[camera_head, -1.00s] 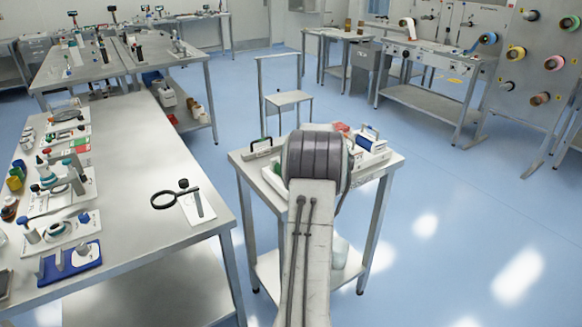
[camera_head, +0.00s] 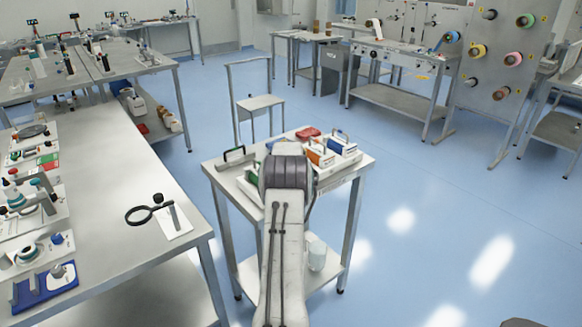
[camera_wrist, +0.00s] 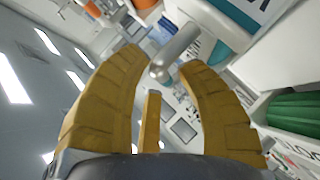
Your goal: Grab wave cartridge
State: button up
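Several handled cartridges stand on a small steel cart (camera_head: 228,177). I cannot tell which is the wave cartridge. In the wrist view my gripper (camera_wrist: 163,62) is open, its yellow-brown fingers spread. A grey rod-like handle (camera_wrist: 178,50) shows between or just beyond the fingertips, beside a teal and white body (camera_wrist: 232,28). I cannot tell whether they touch. A green ribbed piece (camera_wrist: 295,113) is at the right. My arm hides the gripper in the head view.
A red item (camera_head: 307,134) and a black-handled item (camera_head: 236,156) are also on the cart. A white container (camera_head: 317,254) stands on its lower shelf. A long steel table (camera_head: 110,160) with a magnifier (camera_head: 150,211) is to the left. The blue floor at right is clear.

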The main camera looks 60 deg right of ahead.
jog(key=shift+w+d+f, duration=0.1)
jog(key=shift+d, duration=0.1)
jog(key=shift+o, duration=0.3)
grip_shut()
dwell(0.4)
